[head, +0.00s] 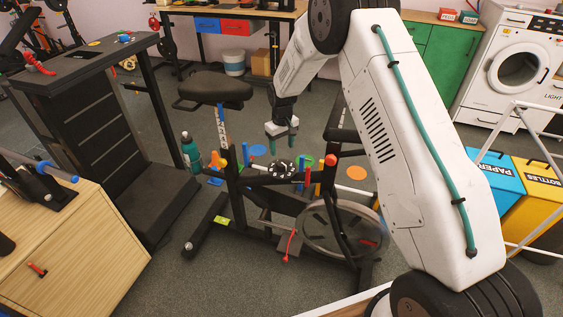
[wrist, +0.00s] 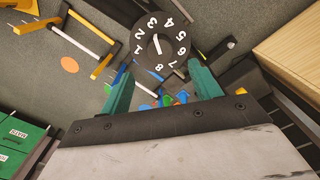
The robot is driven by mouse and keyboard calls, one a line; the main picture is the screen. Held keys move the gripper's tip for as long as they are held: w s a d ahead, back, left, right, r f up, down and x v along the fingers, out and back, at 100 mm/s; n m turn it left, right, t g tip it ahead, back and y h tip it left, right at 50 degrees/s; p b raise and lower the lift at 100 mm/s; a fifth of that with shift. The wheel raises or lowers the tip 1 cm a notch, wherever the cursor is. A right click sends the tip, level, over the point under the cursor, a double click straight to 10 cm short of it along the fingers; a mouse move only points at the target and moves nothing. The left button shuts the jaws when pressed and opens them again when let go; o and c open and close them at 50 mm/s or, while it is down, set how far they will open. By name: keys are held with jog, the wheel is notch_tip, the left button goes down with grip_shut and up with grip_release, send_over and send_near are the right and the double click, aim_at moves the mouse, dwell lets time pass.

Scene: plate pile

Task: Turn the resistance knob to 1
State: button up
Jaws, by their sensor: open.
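The resistance knob is a black round dial (wrist: 160,46) with white numbers 1 to 8 around its face. A white line on it runs between the 3 side and the 8 side; I cannot tell which end is the pointer. In the head view the dial (head: 283,169) sits on top of the black exercise bike frame (head: 258,181). My gripper (head: 283,137) points down above the dial, apart from it. In the wrist view the green fingers of my gripper (wrist: 158,66) are spread and empty, with the dial between and beyond their tips.
A teal bottle (head: 190,153) is at left. A treadmill (head: 130,170) stands further left.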

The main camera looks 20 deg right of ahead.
aim_at(282, 162)
notch_tip(282, 162, down, 8)
jog(key=shift+f, duration=0.1)
dwell(0.4)
jog(key=shift+c, duration=0.3)
jog(key=c, duration=0.9)
